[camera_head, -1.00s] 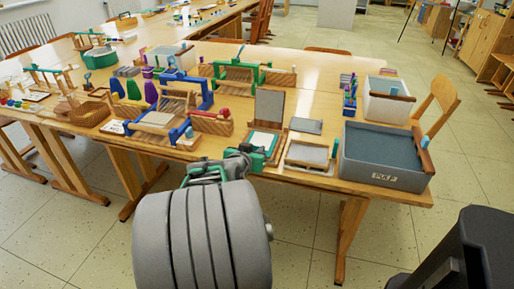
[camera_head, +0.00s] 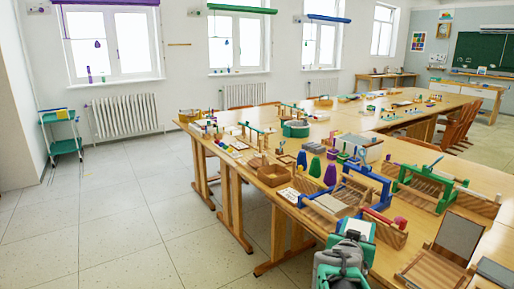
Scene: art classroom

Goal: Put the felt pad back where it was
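A pale, flat rectangular pad (camera_head: 357,228), which I take to be the felt pad, lies between the teal fingers of my gripper (camera_head: 356,236) at the lower middle. The fingers appear shut on its sides, at the table's front edge; their contact is partly hidden by my wrist. A hinged wooden press with a grey upright board (camera_head: 459,236) stands at the lower right, and its slatted bed looks bare. A grey flat pad (camera_head: 495,272) lies at the right edge of the view, partly cut off.
A green-framed rack (camera_head: 424,187) is farther right. A wooden box (camera_head: 272,175) and purple and green cones are left.

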